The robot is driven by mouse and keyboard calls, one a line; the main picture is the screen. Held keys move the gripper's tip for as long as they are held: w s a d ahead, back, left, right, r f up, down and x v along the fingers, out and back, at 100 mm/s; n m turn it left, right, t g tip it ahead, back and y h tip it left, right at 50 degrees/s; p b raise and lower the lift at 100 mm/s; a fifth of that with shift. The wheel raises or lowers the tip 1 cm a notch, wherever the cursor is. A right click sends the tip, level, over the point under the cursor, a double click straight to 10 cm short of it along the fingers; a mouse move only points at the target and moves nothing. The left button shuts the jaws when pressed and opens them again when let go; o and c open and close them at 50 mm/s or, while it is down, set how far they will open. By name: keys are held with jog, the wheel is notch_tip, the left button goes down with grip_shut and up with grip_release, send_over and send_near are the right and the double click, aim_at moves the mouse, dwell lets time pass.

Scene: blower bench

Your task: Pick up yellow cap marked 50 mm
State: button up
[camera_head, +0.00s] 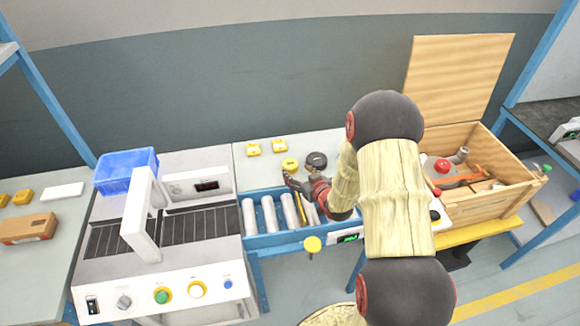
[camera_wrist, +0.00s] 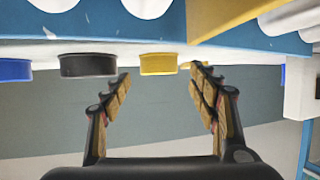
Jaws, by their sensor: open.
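A round yellow cap (camera_head: 290,164) sits on the white bench top, left of a black cap (camera_head: 316,161). No 50 mm marking is legible. My gripper (camera_head: 290,181) is just in front of the yellow cap, low over the bench. In the wrist view, my gripper (camera_wrist: 160,86) is open, and the yellow cap (camera_wrist: 158,64) shows ahead between its fingertips, apart from them. The black cap (camera_wrist: 87,65) is just beyond the left finger, with a blue cap (camera_wrist: 15,70) farther left. My arm hides the bench to the right in the head view.
Two small yellow blocks (camera_head: 253,149) lie behind on the bench. White tubes (camera_head: 267,214) lie in a blue rack in front. A white machine (camera_head: 160,235) with an upright handle and a blue bin (camera_head: 125,170) stands left. An open wooden crate (camera_head: 490,205) stands right.

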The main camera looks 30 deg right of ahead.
aim_at(292, 165)
jog(key=x, duration=0.1)
jog(key=b+x, duration=0.1)
jog(key=x, duration=0.3)
jog(key=shift+w+d+r+b, duration=0.15)
jog(key=shift+w+r+b, duration=0.05)
jog(key=shift+r+b, duration=0.1)
jog(key=c, duration=0.7)
jog(key=shift+r, duration=0.1)
